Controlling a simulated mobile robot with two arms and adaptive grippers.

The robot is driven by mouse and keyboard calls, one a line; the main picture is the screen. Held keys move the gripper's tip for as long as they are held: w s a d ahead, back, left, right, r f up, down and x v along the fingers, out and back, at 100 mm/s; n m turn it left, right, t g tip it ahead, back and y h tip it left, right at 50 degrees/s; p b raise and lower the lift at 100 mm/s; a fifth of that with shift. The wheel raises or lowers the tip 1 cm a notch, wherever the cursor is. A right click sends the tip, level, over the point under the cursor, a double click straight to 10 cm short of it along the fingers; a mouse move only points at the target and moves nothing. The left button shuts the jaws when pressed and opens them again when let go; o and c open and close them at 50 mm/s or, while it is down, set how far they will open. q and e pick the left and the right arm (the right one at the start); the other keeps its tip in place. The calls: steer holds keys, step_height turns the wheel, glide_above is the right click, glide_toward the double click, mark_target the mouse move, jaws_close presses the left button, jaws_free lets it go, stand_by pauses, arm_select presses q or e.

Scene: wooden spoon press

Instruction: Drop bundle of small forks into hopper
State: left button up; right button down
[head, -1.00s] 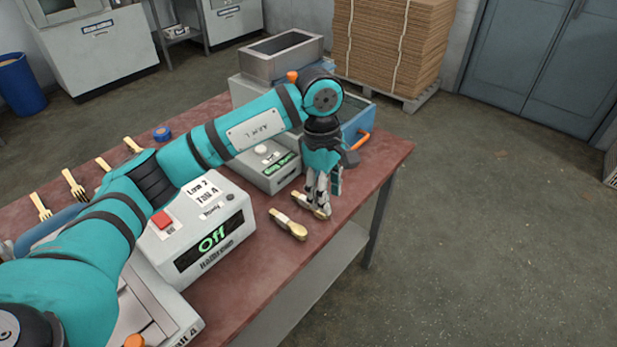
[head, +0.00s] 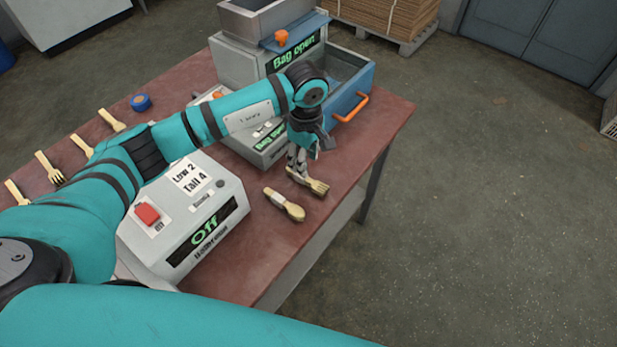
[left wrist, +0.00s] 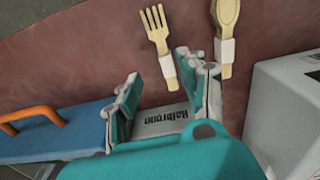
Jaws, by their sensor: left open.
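A bundle of small wooden forks with a pale band (head: 314,185) lies near the table's front-right edge in the head view. It also shows in the left wrist view (left wrist: 156,29), tines pointing away. My left gripper (head: 297,166) is open with its fingers over the handle end of this bundle. The grey hopper (head: 250,18) sits on the machine at the table's back. My right gripper is out of view.
A banded spoon bundle (head: 284,204) lies beside the forks. A box reading "Off" (head: 187,218) stands to the left. A blue drawer (head: 352,88) with an orange handle sticks out behind my gripper. Several loose forks (head: 49,167) lie at the table's left.

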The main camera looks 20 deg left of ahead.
mark_target(306, 181)
arm_select(q)
steer(key=shift+s+f, duration=0.15)
steer(key=shift+f, duration=0.25)
steer(key=f, duration=0.1)
steer(key=f+p, duration=0.1)
steer(key=f, duration=0.1)
steer(key=f+p, duration=0.1)
steer(key=shift+s+a+f, duration=0.2)
steer(key=shift+s+f, duration=0.05)
steer(key=shift+f, duration=0.25)
steer(key=shift+c, duration=0.6)
jaws_close()
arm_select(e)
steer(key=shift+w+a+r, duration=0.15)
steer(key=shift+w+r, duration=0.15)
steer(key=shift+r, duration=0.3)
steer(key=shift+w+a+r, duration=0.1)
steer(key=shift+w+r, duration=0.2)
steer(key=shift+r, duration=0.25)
